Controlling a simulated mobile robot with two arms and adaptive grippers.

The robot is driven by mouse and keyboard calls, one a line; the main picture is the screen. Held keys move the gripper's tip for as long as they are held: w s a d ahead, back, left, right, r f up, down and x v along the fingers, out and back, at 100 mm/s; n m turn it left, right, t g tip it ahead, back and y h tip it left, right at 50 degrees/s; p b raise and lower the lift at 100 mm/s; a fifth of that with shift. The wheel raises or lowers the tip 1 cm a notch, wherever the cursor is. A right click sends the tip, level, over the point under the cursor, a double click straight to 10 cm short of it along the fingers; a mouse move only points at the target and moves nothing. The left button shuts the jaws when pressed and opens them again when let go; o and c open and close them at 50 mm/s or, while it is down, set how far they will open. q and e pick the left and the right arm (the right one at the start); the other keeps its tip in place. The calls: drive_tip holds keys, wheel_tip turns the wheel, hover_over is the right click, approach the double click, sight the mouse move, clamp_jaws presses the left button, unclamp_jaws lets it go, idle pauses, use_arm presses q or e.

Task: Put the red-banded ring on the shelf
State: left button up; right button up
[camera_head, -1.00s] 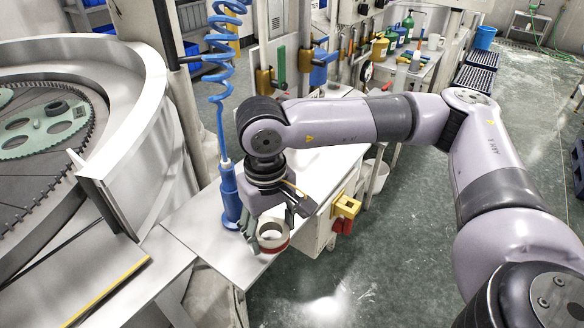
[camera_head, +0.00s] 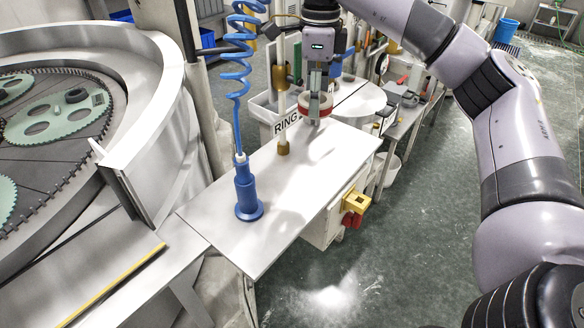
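The red-banded ring (camera_head: 325,108), pale with a red band, is held by my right gripper (camera_head: 315,98) at the back of the white worktop. The gripper points down and its fingers are shut on the ring's wall. The ring looks raised above the worktop, just right of a sign reading RING (camera_head: 286,122). The sign is on a pale shelf (camera_head: 262,108) at the worktop's far end, partly hidden by a post and the gripper. I cannot tell whether the ring touches the shelf. My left gripper is not in view.
A blue air tool (camera_head: 247,190) stands on the white worktop (camera_head: 300,185) under a coiled blue hose (camera_head: 236,70). A post with a brass foot (camera_head: 283,147) stands near the sign. The lapping machine (camera_head: 150,120) is at left. The worktop's right half is clear.

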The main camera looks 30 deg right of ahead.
drive_tip(key=m, duration=0.1)
drive_tip(key=b, duration=0.1)
approach(313, 176)
drive_tip(key=shift+f+m+p, duration=0.3)
drive_tip(key=shift+f+p, duration=0.4)
drive_tip(key=shift+p, duration=0.4)
wheel_tip(313, 176, down, 4)
drive_tip(key=shift+p, duration=0.65)
drive_tip(key=shift+f, duration=0.5)
drive_tip(key=o, duration=1.3)
drive_tip(key=shift+f, duration=0.15)
